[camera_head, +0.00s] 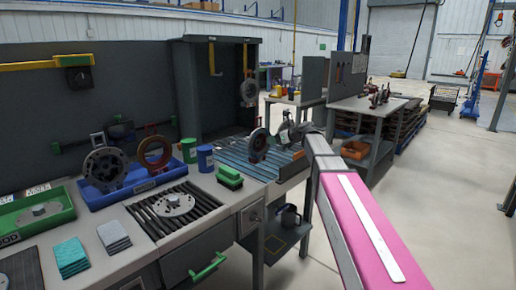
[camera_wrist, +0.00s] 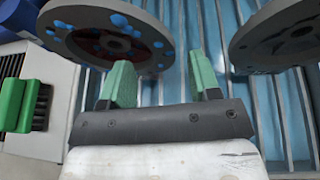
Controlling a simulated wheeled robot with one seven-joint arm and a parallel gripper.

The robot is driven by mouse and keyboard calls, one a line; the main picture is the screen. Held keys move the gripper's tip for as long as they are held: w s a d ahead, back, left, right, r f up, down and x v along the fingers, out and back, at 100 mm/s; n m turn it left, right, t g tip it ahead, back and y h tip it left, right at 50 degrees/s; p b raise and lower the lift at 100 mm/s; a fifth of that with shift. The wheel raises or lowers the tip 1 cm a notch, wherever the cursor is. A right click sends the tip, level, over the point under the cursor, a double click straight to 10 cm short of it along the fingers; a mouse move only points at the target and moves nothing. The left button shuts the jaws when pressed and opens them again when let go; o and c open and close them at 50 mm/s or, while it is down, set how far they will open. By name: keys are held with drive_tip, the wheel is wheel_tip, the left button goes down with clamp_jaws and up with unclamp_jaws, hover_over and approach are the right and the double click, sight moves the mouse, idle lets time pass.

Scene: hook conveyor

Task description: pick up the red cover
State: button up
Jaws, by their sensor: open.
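A dark disc with a reddish face (camera_head: 258,144), which may be the red cover, stands over the blue slatted surface (camera_head: 236,158) in the head view. In the wrist view, a grey disc with blue spots and a dark red middle (camera_wrist: 108,32) is at upper left, probably the same one. In the head view my gripper (camera_head: 284,134) is just right of the reddish disc.
Another grey disc (camera_wrist: 285,35) is at upper right in the wrist view. A green-handled brush (camera_head: 229,178), blue cans (camera_head: 205,158) and a blue bin (camera_head: 135,184) holding a dark disc (camera_head: 103,166) and a copper-red ring (camera_head: 154,152) stand to the left. A grey disc (camera_head: 249,91) hangs above.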

sight(258, 145)
drive_tip(key=x, duration=0.3)
drive_tip(key=shift+r, duration=0.1)
drive_tip(key=c, duration=1)
drive_tip(key=shift+o, duration=0.2)
